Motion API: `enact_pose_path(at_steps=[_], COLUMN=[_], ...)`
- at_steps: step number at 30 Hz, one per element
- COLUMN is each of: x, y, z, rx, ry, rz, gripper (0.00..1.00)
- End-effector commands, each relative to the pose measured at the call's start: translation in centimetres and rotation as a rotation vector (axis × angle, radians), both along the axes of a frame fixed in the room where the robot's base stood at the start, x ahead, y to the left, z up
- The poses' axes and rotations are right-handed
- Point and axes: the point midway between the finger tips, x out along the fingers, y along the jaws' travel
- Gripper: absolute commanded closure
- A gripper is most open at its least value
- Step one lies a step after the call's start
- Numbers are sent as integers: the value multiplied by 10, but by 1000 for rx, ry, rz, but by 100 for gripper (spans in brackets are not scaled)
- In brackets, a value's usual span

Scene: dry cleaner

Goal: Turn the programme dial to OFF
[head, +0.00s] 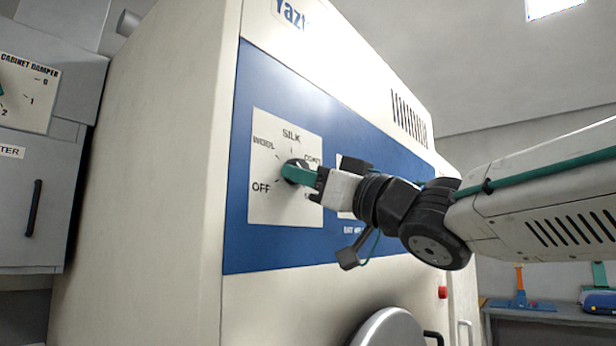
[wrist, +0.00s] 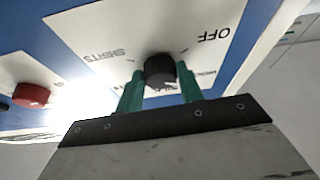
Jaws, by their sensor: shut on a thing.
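The programme dial is a dark round knob (wrist: 160,69) on a white label plate (head: 262,205) on the blue band of the cream machine. OFF is printed at the plate's lower left in the head view, with WOOL and SILK above it and another word to the right. My gripper (head: 303,175) reaches in from the right. Its green fingers are closed on the knob, one on each side in the wrist view (wrist: 160,88). The fingers hide most of the dial in the head view. I cannot make out which label its mark points to.
A red button (wrist: 31,96) sits beside the dial plate in the wrist view. A round silver door (head: 388,328) is below the panel. A grey cabinet (head: 45,190) with a damper dial stands at the left. A bench (head: 550,312) is at the far right.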

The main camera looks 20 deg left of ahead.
Motion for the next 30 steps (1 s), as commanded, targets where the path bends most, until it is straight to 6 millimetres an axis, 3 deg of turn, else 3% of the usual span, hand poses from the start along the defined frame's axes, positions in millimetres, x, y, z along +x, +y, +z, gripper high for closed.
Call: enact_pose_path(at_steps=[30], x=[8], y=[-4], z=[4], rx=[-320], ry=[-774], rz=[-1], gripper=[86])
